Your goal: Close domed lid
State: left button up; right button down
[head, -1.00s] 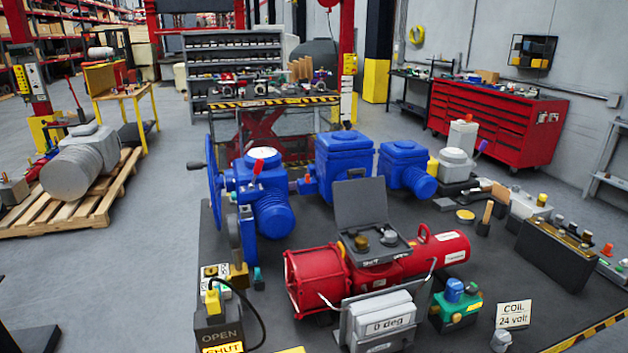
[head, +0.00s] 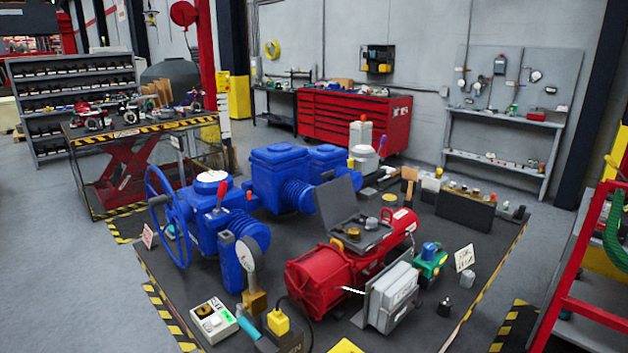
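A red cylindrical actuator (head: 318,282) lies on the dark bench mat right of centre. On top of it sits a grey open box (head: 372,240) with dark and brass round parts inside. Its flat-looking grey lid (head: 338,204) stands raised at the back left edge of the box, tilted up. I cannot make out a dome on this lid from here. Neither of my grippers shows in the head view.
Blue valve actuators (head: 280,175) stand behind and left of the red one, with a blue handwheel (head: 166,215). A grey panel box (head: 392,297) and a green-and-blue part (head: 430,262) stand in front and right. A gauge (head: 246,253) stands at front left.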

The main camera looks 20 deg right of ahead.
aim_at(335, 201)
jog(key=i+j+z, duration=0.15)
jog(key=j, duration=0.2)
jog(key=i+j+z, duration=0.1)
jog(key=j, duration=0.2)
jog(key=i+j+z, duration=0.15)
jog(key=j, duration=0.25)
jog(key=i+j+z, duration=0.15)
jog(key=j, duration=0.2)
jog(key=i+j+z, duration=0.15)
jog(key=j, duration=0.25)
jog(key=i+j, duration=0.2)
jog(key=j, duration=0.15)
jog(key=i+j+z, duration=0.15)
jog(key=j, duration=0.2)
jog(key=i+j, duration=0.15)
jog(key=j, duration=0.2)
jog(key=i+j+z, duration=0.1)
jog(key=j, duration=0.25)
jog(key=i+j+z, duration=0.1)
jog(key=j, duration=0.3)
jog(key=i+l, duration=0.1)
jog(key=l, duration=0.25)
jog(key=i+l, duration=0.15)
jog(key=l, duration=0.2)
